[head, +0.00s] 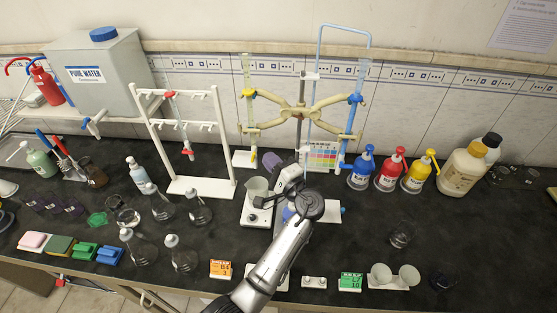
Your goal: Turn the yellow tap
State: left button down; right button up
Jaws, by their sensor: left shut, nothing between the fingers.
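A burette with yellow parts (247,70) stands upright in the left arm of the beige double clamp. One yellow piece (248,93) sits at the clamp and a yellow part (253,157) shows near its lower end; I cannot tell for sure which is the tap. My left gripper (259,202) is shut and empty, in front of and below the burette, beside the beaker (256,186) on the white stirrer. It is apart from the yellow parts. My left arm hides part of the stirrer and bench. My right gripper is not in view.
A burette with blue parts (355,98) hangs in the clamp's right arm. A white rack (217,115) stands left, with several flasks in front of it. Blue, red and yellow pump bottles (416,176) stand right.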

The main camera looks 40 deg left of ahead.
aim_at(254, 156)
pick_arm(q)
jog(key=shift+s+a+r+p, duration=0.1)
jog(key=shift+s+a+p, duration=0.2)
jog(key=shift+s+a, duration=0.45)
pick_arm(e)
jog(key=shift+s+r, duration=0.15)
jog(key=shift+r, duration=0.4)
pick_arm(q)
jog(key=shift+d, duration=0.1)
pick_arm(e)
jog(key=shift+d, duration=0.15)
pick_arm(q)
jog(key=shift+s+a+r, duration=0.3)
jog(key=shift+a, duration=0.2)
